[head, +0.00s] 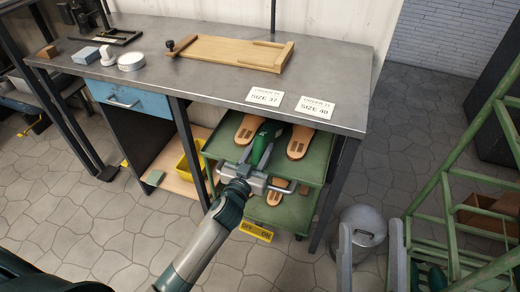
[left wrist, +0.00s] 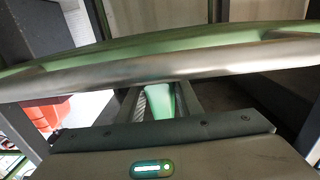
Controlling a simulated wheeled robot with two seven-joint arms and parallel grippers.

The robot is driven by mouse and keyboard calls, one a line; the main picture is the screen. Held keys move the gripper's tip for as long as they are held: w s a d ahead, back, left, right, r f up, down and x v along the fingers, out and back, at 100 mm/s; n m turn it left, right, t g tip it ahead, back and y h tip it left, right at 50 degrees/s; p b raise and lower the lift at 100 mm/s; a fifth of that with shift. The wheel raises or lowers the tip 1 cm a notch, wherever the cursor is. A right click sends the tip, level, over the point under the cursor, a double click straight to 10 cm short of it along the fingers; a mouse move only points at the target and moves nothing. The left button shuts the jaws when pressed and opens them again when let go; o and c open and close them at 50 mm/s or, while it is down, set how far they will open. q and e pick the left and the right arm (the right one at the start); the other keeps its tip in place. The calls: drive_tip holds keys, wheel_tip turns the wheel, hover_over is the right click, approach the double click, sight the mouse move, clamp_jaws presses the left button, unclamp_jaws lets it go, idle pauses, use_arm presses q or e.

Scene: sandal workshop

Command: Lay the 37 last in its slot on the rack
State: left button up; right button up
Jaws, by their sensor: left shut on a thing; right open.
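A green last (head: 262,134) lies at the upper level of a green shelf unit (head: 312,172) under the bench, between tan sole-shaped pieces (head: 248,128) (head: 299,142). My left gripper (head: 259,152) is shut on this last, reaching in from the front. In the left wrist view the green last (left wrist: 160,101) shows between the fingers. A size number on it cannot be read. My right gripper (head: 370,245) is open and empty, low at the right. A green frame rack (head: 447,190) stands at the far right, with dark green shapes (head: 437,277) low in it, partly cut off.
Cards reading SIZE 37 (head: 265,96) and SIZE 40 (head: 315,107) lie at the front edge of the bench (head: 335,80). A metal bin (head: 361,222) stands behind my right gripper. A yellow crate (head: 187,172) sits left of the shelf unit. Open floor lies in front.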

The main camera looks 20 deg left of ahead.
sight(255, 159)
use_arm(q)
drive_tip(key=o, duration=1.1)
drive_tip(key=shift+f, duration=0.1)
drive_tip(key=shift+c, duration=0.2)
use_arm(e)
drive_tip(key=shift+d+r, duration=0.1)
drive_tip(key=shift+r, duration=0.05)
use_arm(q)
drive_tip(key=shift+f, duration=0.1)
